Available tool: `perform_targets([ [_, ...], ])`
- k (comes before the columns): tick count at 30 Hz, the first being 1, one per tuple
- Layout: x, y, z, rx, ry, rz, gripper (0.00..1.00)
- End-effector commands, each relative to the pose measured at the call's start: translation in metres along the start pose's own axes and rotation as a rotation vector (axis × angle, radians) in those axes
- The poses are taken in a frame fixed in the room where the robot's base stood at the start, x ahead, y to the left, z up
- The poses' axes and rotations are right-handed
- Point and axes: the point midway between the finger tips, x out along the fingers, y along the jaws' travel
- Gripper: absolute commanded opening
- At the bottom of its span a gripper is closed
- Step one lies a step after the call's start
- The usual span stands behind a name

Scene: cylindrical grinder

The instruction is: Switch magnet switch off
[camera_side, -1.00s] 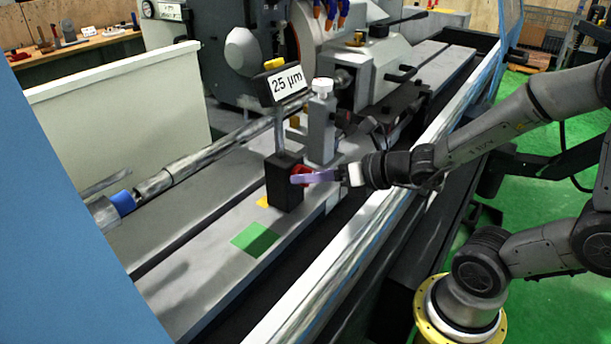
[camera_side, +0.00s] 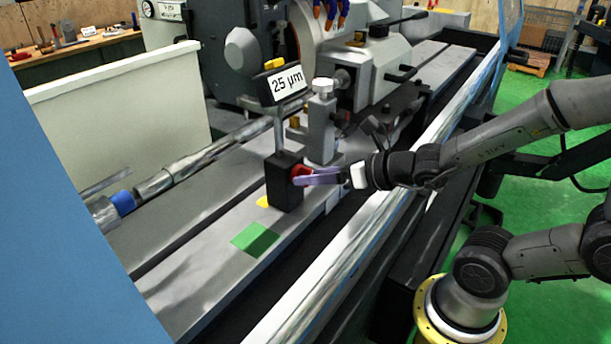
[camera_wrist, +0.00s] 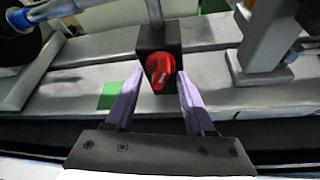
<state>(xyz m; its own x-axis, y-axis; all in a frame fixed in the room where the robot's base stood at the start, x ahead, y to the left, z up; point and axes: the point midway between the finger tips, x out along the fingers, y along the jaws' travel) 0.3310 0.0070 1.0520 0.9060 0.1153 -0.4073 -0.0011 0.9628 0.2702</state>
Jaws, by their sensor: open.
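The magnet switch is a red rotary knob (camera_wrist: 160,71) on the front of a black block (camera_wrist: 172,36). In the wrist view the knob's raised bar stands slightly tilted from vertical. In the side view the black block (camera_side: 284,185) stands on the machine bed, with the red knob (camera_side: 300,169) partly hidden by a finger. My gripper (camera_wrist: 160,76) is open, its two purple fingers on the left and right of the knob. A gap shows on each side in the wrist view. In the side view my gripper (camera_side: 296,178) reaches the block from the right.
A post on the block carries a "25 µm" sign (camera_side: 287,83). A grey upright fixture (camera_side: 322,125) stands close behind the block to the right. A green patch (camera_side: 255,239) lies on the bed (camera_side: 200,285) in front. A long metal bar (camera_side: 195,165) runs behind.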

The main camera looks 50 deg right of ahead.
Motion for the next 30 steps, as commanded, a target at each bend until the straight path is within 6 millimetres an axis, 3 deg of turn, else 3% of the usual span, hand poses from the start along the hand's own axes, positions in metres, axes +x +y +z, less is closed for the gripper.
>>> perform_targets([
  [18,-0.056,-0.001,0.001,0.0,-0.005,-0.002,0.54],
  [30,-0.061,0.0,-0.001,0.001,0.001,-0.001,0.54],
])
